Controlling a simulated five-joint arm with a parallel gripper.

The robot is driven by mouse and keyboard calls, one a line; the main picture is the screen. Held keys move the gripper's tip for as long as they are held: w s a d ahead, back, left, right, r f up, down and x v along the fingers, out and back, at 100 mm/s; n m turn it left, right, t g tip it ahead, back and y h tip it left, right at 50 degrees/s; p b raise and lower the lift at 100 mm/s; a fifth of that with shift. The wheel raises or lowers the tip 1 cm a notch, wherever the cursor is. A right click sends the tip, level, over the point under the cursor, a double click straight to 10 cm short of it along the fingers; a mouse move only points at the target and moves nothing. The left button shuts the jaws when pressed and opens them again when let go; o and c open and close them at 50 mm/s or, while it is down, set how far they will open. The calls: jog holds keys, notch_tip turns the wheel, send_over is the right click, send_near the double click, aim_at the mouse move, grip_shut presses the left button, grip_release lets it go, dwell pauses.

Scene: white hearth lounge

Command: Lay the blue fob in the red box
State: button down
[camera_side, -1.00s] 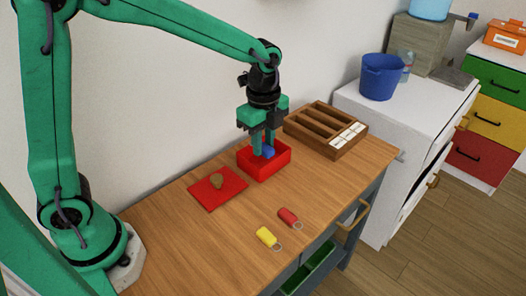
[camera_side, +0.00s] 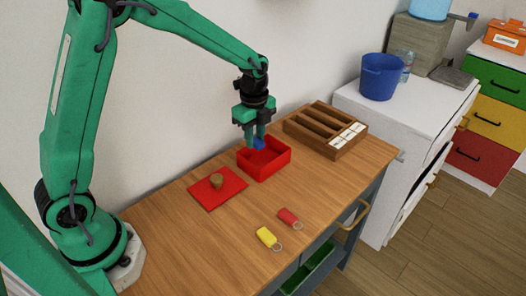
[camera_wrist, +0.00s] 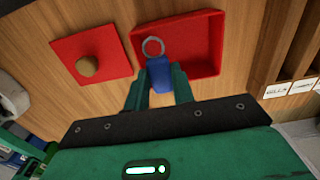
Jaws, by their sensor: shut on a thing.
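My gripper (camera_side: 255,142) is shut on the blue fob (camera_side: 259,144). It holds the fob above the back left side of the open red box (camera_side: 266,174). In the wrist view the fob (camera_wrist: 160,74) sits between my two green fingers, and its metal ring (camera_wrist: 153,46) shows against the inside of the box (camera_wrist: 200,45). The fob overlaps the near box wall in that view. The visible box floor looks empty. The red lid (camera_side: 228,196) with a round wooden knob (camera_side: 216,181) lies flat on the table, left of the box.
A red fob (camera_side: 288,215) and a yellow fob (camera_side: 266,237) lie near the front table edge. A wooden compartment tray (camera_side: 326,132) with white labels stands right of the box. A blue bucket (camera_side: 381,77) is on the white cabinet. The table's left part is clear.

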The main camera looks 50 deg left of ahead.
aim_at(255, 140)
jog(key=shift+f, duration=1.95)
jog(key=c, duration=1.5)
grip_release()
notch_tip(255, 140, up, 12)
jog(key=shift+f, duration=0.1)
